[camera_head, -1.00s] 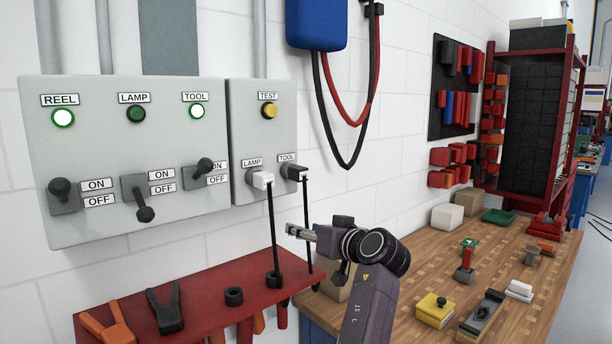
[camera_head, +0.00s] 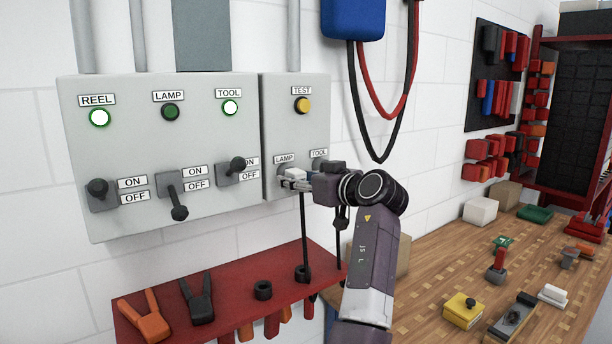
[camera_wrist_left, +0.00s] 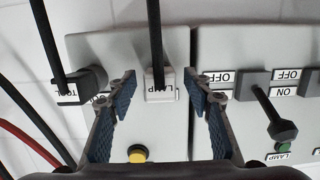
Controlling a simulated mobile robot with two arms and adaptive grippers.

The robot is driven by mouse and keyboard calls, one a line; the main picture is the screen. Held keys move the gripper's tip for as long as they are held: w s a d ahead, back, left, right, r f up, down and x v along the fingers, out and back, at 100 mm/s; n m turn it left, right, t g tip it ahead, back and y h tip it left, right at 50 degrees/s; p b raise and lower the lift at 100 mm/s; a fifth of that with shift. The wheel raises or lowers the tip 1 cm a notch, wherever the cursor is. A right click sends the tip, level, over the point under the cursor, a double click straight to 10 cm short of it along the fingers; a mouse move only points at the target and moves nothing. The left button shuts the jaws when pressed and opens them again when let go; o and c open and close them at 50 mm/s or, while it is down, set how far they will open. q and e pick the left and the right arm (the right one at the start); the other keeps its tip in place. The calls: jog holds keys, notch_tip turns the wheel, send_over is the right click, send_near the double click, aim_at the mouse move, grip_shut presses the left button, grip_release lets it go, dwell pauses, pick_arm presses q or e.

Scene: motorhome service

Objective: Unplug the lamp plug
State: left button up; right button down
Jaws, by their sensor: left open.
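The white lamp plug (camera_head: 293,174) sits in the LAMP socket of the small grey box, its black cable hanging down. In the left wrist view the lamp plug (camera_wrist_left: 160,88) lies between the two open fingers of my left gripper (camera_wrist_left: 163,80), with gaps visible on both sides. In the head view my left gripper (camera_head: 297,183) is at the plug, reaching in from the right. The dark tool plug (camera_wrist_left: 92,78) is just outside one finger; the gripper mostly hides it in the head view. The LAMP switch lever (camera_head: 175,200) points down toward OFF. My right gripper is not seen.
The red shelf (camera_head: 222,288) below holds orange and black clamps. Red and black cables (camera_head: 384,130) hang from the blue box to the right. The wooden bench (camera_head: 420,285) at right carries several small items. The REEL and TOOL lights glow; the LAMP light (camera_head: 170,111) is dark.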

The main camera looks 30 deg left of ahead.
pick_arm(q)
jog(key=shift+a, duration=0.1)
jog(key=shift+c, duration=0.4)
grip_shut()
dwell(0.3)
jog(key=shift+d+f, duration=0.1)
jog(key=shift+d, duration=0.1)
jog(key=shift+s+d, duration=0.1)
jog(key=shift+d, duration=0.15)
jog(key=shift+s+d, duration=0.1)
jog(key=shift+d, duration=0.15)
jog(key=c, duration=0.7)
grip_release()
jog(key=shift+a, duration=0.1)
grip_shut()
